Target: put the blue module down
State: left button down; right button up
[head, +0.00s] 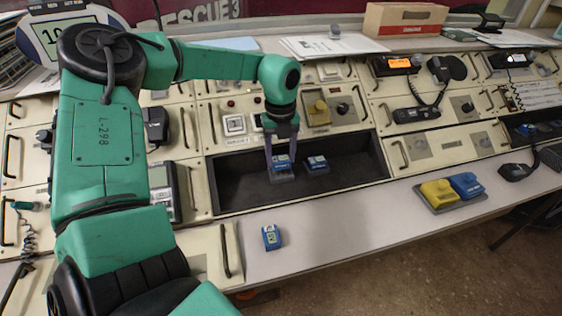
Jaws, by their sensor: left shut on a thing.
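My left gripper (281,151) reaches down into the dark recessed bay of the console (235,185). Its two fingers are shut on a blue module (281,162) with a pale label, one finger on each side. A grey base (284,178) shows just under that module; I cannot tell whether the module touches it. A second blue module (317,163) sits in the bay just to the right, apart from the gripper. A third blue module (271,237) lies on the front ledge. My right gripper is not in view.
A grey tray (457,203) on the ledge at the right holds a yellow module (438,193) and a blue module (466,185). The bay's right part is empty. A radio handset (413,114) and a cardboard box (404,19) are further back. The ledge's middle is clear.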

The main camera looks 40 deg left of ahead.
aim_at(280, 159)
pick_arm(q)
notch_tip(280, 159, down, 3)
jog(key=shift+r, duration=0.2)
jog(key=shift+f+b, duration=0.15)
jog(key=shift+b, duration=0.15)
jog(key=shift+c, duration=0.9)
grip_release()
notch_tip(280, 159, up, 12)
jog(key=shift+r+p, duration=0.25)
jog(key=shift+p, duration=0.15)
